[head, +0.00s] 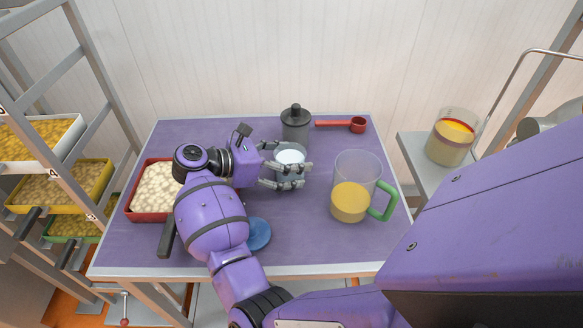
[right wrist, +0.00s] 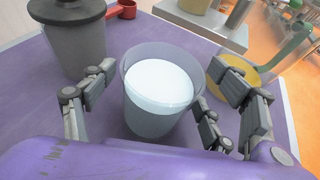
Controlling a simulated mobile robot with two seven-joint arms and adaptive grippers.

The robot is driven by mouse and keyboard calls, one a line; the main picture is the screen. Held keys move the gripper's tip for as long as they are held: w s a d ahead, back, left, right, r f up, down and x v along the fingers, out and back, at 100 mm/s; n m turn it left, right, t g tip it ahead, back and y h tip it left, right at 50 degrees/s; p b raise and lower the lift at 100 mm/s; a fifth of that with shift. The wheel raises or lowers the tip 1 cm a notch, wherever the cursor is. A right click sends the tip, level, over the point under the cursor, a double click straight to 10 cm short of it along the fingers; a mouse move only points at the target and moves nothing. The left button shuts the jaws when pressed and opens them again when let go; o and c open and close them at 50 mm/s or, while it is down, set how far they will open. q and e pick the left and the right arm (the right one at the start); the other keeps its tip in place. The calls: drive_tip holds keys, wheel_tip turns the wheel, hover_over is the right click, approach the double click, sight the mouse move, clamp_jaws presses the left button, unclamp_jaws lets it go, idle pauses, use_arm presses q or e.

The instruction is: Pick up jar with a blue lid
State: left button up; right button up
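A clear jar with white contents (head: 290,157) stands upright on the purple table, its top uncovered; it also shows in the right wrist view (right wrist: 158,88). A round blue lid (head: 260,236) lies apart on the table near the front, partly hidden by my right arm. My right gripper (head: 287,172) has its fingers on either side of the white-filled jar; in the right wrist view the gripper (right wrist: 160,88) is open, with gaps between the upper fingers and the jar wall. Contact at the lower fingers is unclear. My left gripper is out of view.
A dark lidded canister (head: 295,128) and red scoop (head: 345,124) are behind. A green-handled pitcher with yellow contents (head: 350,202) stands right. A red tray (head: 137,214) is left, partly behind my arm. A tray rack (head: 62,150) and side table (head: 420,165) flank the table.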

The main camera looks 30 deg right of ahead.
drive_tip(key=shift+r, duration=0.1)
drive_tip(key=c, duration=1.2)
